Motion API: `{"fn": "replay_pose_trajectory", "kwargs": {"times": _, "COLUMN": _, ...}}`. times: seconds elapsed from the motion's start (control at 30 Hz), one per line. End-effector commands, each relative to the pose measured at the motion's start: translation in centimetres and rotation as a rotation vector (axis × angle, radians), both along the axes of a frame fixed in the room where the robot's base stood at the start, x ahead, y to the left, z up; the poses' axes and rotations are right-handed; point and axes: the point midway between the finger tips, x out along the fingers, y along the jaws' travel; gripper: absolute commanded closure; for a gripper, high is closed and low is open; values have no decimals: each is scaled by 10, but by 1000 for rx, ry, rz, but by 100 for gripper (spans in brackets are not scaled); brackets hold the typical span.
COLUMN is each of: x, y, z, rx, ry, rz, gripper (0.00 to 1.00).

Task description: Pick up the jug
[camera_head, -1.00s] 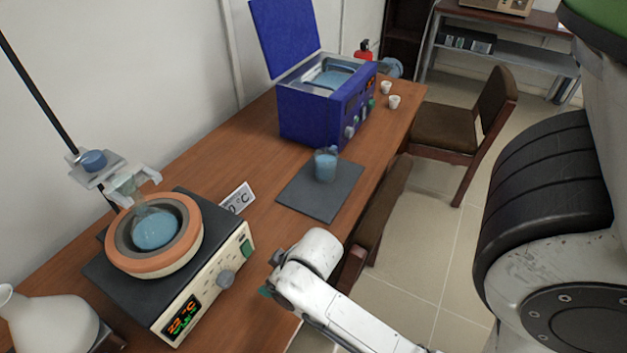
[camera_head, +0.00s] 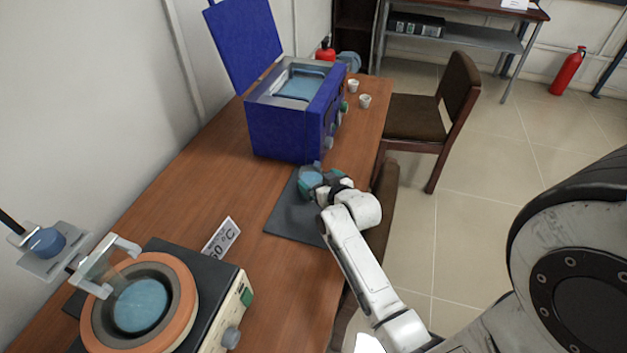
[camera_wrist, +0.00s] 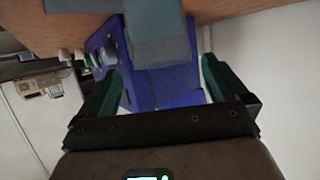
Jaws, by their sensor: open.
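The jug (camera_head: 311,176), clear with blue liquid, stands upright on a dark grey mat (camera_head: 287,222) on the wooden table. My gripper (camera_head: 319,180) is open at the jug's near right side, with green fingers that partly hide it. In the wrist view, which is upside down, the jug (camera_wrist: 157,32) shows at the top centre, in line with the gap between the open green fingers (camera_wrist: 162,70). I cannot tell whether the fingers reach around it. They do not grip it.
The blue water bath (camera_head: 284,128) with its raised lid stands just behind the jug. Two small white cups (camera_head: 359,93) are to its right. A heater (camera_head: 215,310) with an orange ring and a temperature card (camera_head: 221,240) are at the near left. A chair (camera_head: 440,110) stands right of the table.

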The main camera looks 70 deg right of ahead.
Motion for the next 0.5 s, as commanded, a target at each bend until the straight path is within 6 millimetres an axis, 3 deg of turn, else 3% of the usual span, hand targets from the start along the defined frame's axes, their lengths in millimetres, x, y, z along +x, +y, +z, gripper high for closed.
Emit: {"fn": "replay_pose_trajectory", "kwargs": {"times": 0.5, "x": 36, "y": -31, "z": -18, "rx": 1, "ry": -1, "rz": 1, "gripper": 0}}
